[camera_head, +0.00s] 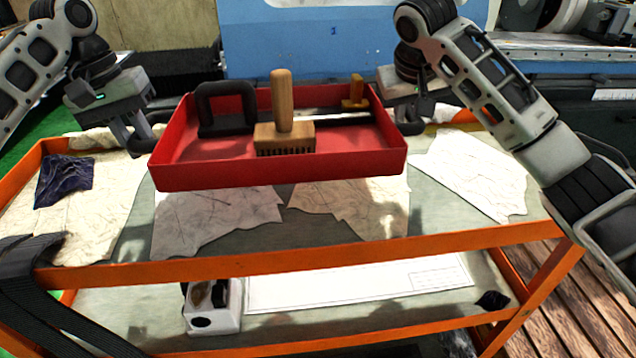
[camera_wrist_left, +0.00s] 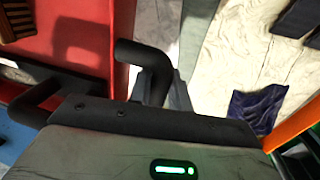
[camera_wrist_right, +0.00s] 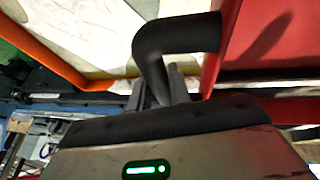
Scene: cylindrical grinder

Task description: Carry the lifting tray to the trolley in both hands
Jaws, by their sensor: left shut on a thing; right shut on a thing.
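The red lifting tray (camera_head: 285,176) is held level above the top shelf of the orange-framed trolley (camera_head: 330,262). A wooden-handled brush (camera_head: 284,125), a black handled piece (camera_head: 226,108) and a small wooden-handled tool (camera_head: 355,95) are in the tray. My left gripper (camera_head: 138,138) is shut on the tray's black left handle (camera_wrist_left: 150,62), clearer in the left wrist view. My right gripper (camera_head: 412,120) is shut on the tray's black right handle (camera_wrist_right: 165,45), clearer in the right wrist view. The tray hides the middle of the trolley top.
Crumpled pale sheets (camera_head: 470,172) and a dark blue cloth (camera_head: 64,181) lie on the trolley top. The lower shelf has a white box (camera_head: 213,308) and a paper sheet (camera_head: 360,282). The blue machine (camera_head: 310,40) stands behind.

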